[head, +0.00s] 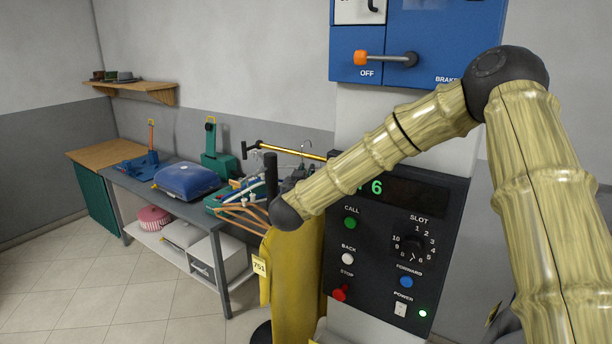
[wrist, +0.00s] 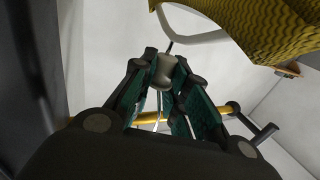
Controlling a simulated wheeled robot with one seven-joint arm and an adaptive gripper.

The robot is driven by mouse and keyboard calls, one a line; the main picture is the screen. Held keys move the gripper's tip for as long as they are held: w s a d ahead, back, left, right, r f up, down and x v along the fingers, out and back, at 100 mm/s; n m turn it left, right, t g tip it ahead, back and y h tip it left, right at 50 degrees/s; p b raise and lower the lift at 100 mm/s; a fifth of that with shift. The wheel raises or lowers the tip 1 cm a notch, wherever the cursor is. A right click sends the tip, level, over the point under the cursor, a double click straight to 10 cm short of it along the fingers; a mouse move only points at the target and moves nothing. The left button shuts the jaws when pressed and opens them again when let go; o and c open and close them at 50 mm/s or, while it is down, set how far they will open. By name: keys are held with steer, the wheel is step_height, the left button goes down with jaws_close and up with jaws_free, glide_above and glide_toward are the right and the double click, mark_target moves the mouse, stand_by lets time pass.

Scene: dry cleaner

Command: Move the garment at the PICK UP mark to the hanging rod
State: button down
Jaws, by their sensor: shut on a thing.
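The yellow garment (head: 292,285) hangs upright in the head view, beside the control panel, with a tag reading 751. In the wrist view its patterned yellow cloth (wrist: 270,35) and a white hanger arm (wrist: 190,30) fill the top right. My gripper (wrist: 165,72) is shut on the hanger's pale neck. In the head view my arm mostly hides it. The yellow hanging rod (head: 290,150) with a dark end is behind my forearm. A thin hook (head: 306,146) shows at the rod; I cannot tell whether it rests on it. The rod (wrist: 150,118) also crosses behind my fingers in the wrist view.
The control panel (head: 385,215), showing 6, stands close right of the garment, under a blue brake box (head: 425,40). The tiled floor at front left is clear.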

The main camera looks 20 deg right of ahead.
steer(key=shift+f+b, duration=0.85)
steer(key=shift+f, duration=0.55)
steer(key=shift+f, duration=0.2)
stand_by(0.4)
steer(key=c, duration=1.3)
jaws_free()
steer(key=shift+s+a, duration=0.1)
steer(key=v, duration=1.1)
steer(key=shift+s+a, duration=0.15)
steer(key=shift+s, duration=0.25)
